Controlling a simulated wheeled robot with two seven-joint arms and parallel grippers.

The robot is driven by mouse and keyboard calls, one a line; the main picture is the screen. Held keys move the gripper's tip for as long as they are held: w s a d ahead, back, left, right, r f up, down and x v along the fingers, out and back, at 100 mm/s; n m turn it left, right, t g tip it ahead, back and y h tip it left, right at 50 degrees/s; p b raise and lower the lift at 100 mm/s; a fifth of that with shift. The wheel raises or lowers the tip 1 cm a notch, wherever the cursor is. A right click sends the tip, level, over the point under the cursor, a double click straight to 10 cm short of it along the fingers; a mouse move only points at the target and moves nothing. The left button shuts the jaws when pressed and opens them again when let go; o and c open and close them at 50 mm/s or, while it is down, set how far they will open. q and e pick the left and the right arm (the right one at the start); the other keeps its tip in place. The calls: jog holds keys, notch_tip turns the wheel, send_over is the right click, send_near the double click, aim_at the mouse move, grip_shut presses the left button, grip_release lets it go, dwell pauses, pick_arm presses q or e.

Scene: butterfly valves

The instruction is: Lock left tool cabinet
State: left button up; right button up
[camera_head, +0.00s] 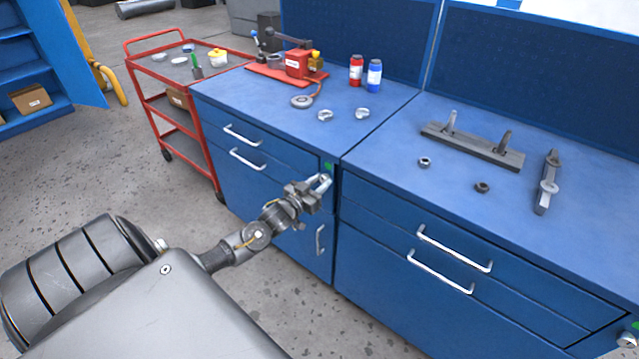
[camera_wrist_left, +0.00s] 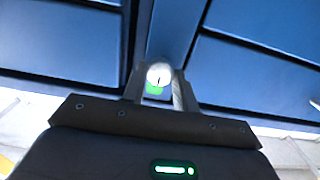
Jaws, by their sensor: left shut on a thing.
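The left tool cabinet (camera_head: 262,208) is blue, with two drawers and a lower door. Its lock (camera_wrist_left: 159,75) is a round silver knob with a dark slot, beside a green mark (camera_head: 328,167) at the cabinet's upper right front edge. My left gripper (camera_head: 322,184) is at this lock, its fingers closed around the knob. In the left wrist view the knob sits between the two fingertips, with green showing just below it. In the head view the gripper hides most of the knob. My right gripper is in neither view.
The right cabinet (camera_head: 480,265) stands directly beside the left one, with its own lock (camera_head: 627,339) at lower right. Drawer handles (camera_head: 248,158) and a door handle (camera_head: 320,240) stick out near my left arm. A red cart (camera_head: 185,100) stands left. The floor ahead is clear.

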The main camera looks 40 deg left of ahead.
pick_arm(q)
jog(key=shift+m, duration=0.3)
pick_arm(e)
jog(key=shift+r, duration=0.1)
pick_arm(q)
jog(key=m+p, duration=0.1)
jog(key=m, duration=0.1)
jog(key=shift+m, duration=0.4)
jog(key=m, duration=0.4)
jog(key=shift+p, duration=0.3)
jog(key=m, duration=0.3)
jog(key=m+p, duration=0.1)
jog(key=m, duration=0.4)
jog(key=shift+d, duration=0.1)
jog(key=shift+m, duration=1.2)
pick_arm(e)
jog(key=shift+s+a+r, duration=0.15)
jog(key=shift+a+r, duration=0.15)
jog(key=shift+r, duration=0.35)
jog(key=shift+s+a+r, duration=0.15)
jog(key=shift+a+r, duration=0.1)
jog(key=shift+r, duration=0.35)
pick_arm(q)
jog(key=shift+f, duration=0.1)
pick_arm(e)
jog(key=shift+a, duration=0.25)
